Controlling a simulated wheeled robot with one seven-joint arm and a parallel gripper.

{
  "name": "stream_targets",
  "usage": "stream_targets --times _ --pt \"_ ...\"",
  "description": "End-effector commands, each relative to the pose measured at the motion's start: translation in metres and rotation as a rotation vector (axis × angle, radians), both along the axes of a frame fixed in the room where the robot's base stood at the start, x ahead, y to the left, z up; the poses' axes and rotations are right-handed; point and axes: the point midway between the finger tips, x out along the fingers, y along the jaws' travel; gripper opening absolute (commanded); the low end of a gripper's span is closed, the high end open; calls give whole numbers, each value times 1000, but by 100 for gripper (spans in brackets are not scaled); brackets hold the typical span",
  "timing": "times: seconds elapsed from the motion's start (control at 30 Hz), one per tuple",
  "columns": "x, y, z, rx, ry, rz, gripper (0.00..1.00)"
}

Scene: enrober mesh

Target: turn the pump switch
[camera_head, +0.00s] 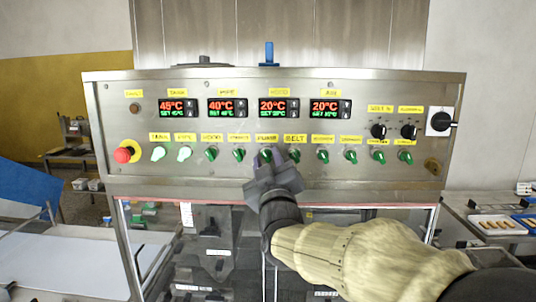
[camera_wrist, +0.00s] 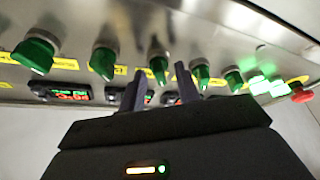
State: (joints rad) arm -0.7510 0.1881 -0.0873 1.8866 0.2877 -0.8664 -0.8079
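The pump switch (camera_head: 265,156) is a green knob under the yellow PUMP label (camera_head: 267,139), mid-row on the steel control panel (camera_head: 180,183). My gripper (camera_head: 277,158) is in front of it and partly hides it. In the wrist view, the panel appears upside down. My gripper (camera_wrist: 159,72) shows two dark fingers spread apart there, and the pump switch (camera_wrist: 158,66) appears in the gap between them. I cannot tell whether either finger touches it. The knob looks unlit.
Neighbouring green knobs stand close on both sides, including the belt switch (camera_head: 293,156). Two lit switches (camera_head: 158,153) and a red stop button (camera_head: 123,155) are at the left. Temperature displays (camera_head: 227,107) sit above the row. Two black dials (camera_head: 378,131) are at the right.

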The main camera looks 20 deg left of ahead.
Motion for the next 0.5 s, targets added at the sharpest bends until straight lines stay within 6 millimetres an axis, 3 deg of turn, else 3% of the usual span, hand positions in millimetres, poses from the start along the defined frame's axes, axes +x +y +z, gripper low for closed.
stream_targets --times 0.3,0.47,0.5 --pt "2 1 0 0 0 0 33" --pt "2 1 0 0 0 0 1" --pt "2 1 0 0 0 0 0"
